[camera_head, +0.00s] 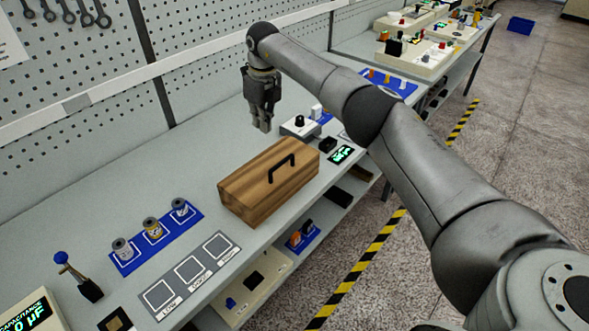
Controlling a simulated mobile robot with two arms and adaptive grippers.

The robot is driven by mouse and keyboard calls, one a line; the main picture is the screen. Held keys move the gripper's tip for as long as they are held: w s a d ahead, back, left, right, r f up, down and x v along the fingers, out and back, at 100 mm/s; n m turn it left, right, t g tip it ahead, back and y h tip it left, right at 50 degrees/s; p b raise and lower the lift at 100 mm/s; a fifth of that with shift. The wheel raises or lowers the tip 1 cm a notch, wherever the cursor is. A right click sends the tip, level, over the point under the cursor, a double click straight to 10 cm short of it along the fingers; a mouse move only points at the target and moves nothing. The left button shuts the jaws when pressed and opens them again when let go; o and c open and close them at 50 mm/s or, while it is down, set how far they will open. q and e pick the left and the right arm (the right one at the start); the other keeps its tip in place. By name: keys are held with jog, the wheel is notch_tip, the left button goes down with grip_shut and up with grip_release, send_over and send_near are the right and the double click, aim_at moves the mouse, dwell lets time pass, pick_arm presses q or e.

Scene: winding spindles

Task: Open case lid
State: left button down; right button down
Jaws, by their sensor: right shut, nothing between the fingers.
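The case (243,207) is a wooden box with brown grain, standing on the grey workbench near its front edge. Its lid (255,170) is closed, with a black handle (281,167) on top. My right gripper (262,128) hangs pointing down above the bench, behind the case and apart from it. Its fingers are together and hold nothing. My right arm reaches in from the lower right. My left gripper is not in this view.
A blue mat with several spindles (151,227) lies left of the case, with a grey marked panel (188,268) in front. A white device with a black knob (300,125) stands right of my right gripper. A pegboard wall (90,75) runs behind the bench.

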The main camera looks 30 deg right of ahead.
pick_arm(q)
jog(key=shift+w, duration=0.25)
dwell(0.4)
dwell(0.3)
